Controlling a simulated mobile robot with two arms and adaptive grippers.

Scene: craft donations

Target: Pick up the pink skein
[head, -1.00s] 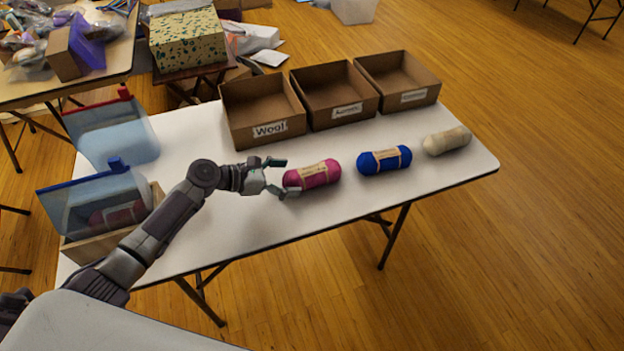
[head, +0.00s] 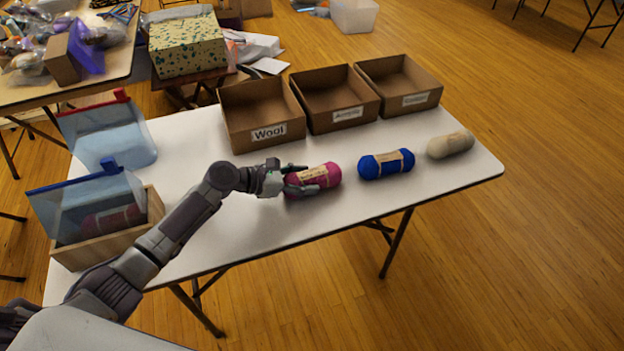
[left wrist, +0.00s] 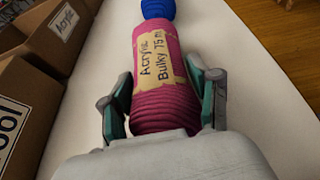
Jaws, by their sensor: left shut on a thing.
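The pink skein (head: 328,174) lies on the white table, with a tan paper band around its middle. In the left wrist view the skein (left wrist: 165,102) carries a label reading "Acrylic Bulky 75 m". My left gripper (head: 298,179) is shut on the near end of the skein, with one finger on each side. In the left wrist view my left gripper (left wrist: 162,103) has its green-padded fingers against the pink yarn. The skein appears to rest on the table still. My right gripper is not in view.
A blue skein (head: 372,168) and a cream skein (head: 451,144) lie to the right on the table (head: 240,225). Three open cardboard boxes stand behind, including the Wool box (head: 262,135).

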